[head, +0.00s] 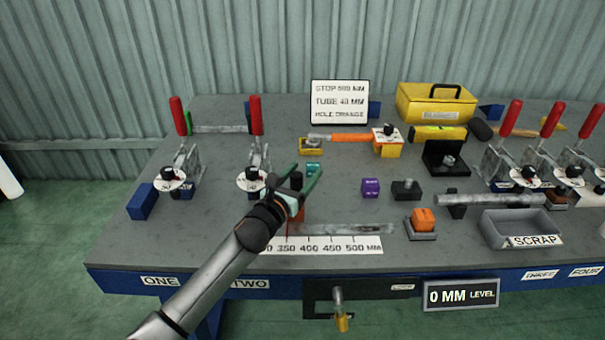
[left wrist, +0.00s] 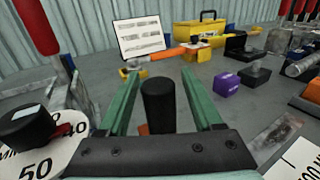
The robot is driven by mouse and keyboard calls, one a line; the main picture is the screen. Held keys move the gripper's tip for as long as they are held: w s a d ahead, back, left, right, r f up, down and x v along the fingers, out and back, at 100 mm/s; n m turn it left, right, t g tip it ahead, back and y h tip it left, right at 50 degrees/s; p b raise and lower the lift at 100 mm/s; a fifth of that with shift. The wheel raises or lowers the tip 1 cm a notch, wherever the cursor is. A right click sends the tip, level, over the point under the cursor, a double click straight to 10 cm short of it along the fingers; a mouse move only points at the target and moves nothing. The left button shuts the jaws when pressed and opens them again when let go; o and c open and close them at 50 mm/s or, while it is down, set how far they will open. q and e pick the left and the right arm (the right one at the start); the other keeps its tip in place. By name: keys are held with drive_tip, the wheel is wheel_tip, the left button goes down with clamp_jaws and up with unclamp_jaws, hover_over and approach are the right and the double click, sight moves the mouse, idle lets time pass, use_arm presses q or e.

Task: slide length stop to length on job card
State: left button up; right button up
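The job card (head: 340,102) stands upright at the back; its top line looks like "STOP 500 MM", though the digits are small. The length stop, an orange-red block (head: 297,215) with a black knob (left wrist: 158,105), is partly hidden by my left gripper (head: 306,182). It sits on the rail above the scale (head: 330,245), near the 350 mark. In the left wrist view my left gripper (left wrist: 160,95) has its green fingers apart, one on each side of the knob, with gaps showing. My right gripper is not in view.
A toggle clamp (head: 255,165) with a red handle stands left of my gripper. A purple block (head: 370,187), a black block (head: 405,190) and an orange block (head: 423,220) stand to the right. The grey scrap tray (head: 515,229) is farther right. The rail right of the stop looks clear.

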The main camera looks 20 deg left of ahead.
use_arm(q)
clamp_jaws()
idle(0.3)
idle(1.0)
